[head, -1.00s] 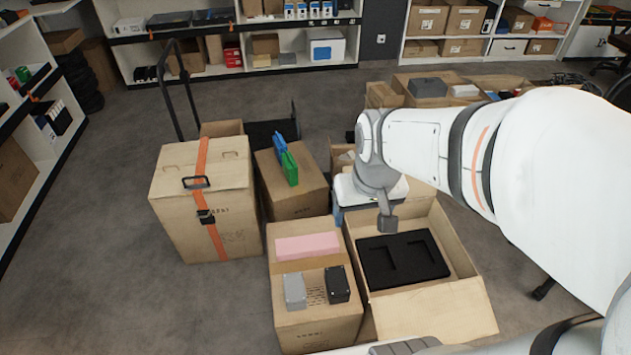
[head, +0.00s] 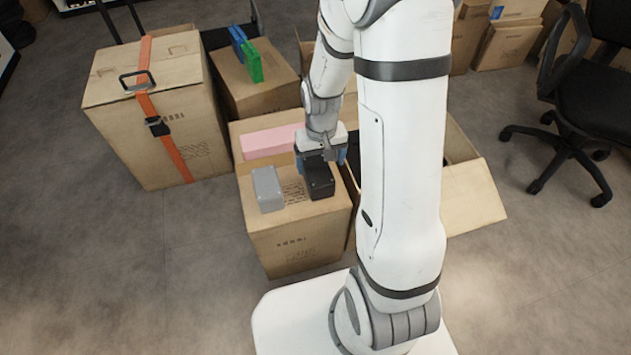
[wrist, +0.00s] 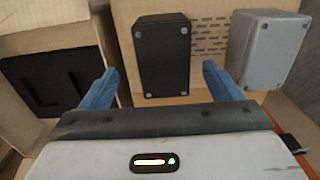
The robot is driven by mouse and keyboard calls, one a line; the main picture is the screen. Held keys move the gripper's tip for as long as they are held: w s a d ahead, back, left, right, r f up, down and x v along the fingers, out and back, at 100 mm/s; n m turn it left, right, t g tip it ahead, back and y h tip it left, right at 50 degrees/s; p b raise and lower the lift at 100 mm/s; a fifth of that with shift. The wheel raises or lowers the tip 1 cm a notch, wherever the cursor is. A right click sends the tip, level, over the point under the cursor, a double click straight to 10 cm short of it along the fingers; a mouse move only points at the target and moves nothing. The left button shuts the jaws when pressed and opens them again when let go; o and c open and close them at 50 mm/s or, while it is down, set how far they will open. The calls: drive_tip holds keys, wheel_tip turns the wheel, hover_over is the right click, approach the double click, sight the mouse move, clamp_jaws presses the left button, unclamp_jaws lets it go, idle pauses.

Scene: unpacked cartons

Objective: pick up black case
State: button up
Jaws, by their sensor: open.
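The black case (head: 319,182) stands on top of a carton, beside the grey case (head: 267,189). In the wrist view the black case (wrist: 162,55) lies ahead of and between the two blue fingers of my gripper (wrist: 160,86), and the grey case (wrist: 265,48) is to its right. My gripper (head: 321,162) is open, with nothing held, close behind the black case in the head view. Whether a finger touches the case cannot be told. The far side of the case is partly hidden by the gripper in the head view.
A tall strapped carton (head: 168,115) stands at left. An office chair (head: 600,90) is at right.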

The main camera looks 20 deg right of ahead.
sight(318, 169)
drive_tip(key=f+b, duration=0.1)
drive_tip(key=f, duration=0.1)
drive_tip(key=f+b, duration=0.1)
drive_tip(key=f, duration=0.1)
drive_tip(key=f+b, duration=0.1)
drive_tip(key=f, duration=0.2)
drive_tip(key=shift+w+a, duration=0.2)
drive_tip(key=shift+a, duration=0.05)
drive_tip(key=shift+r, duration=0.1)
drive_tip(key=shift+c, duration=0.6)
drive_tip(key=c, duration=1)
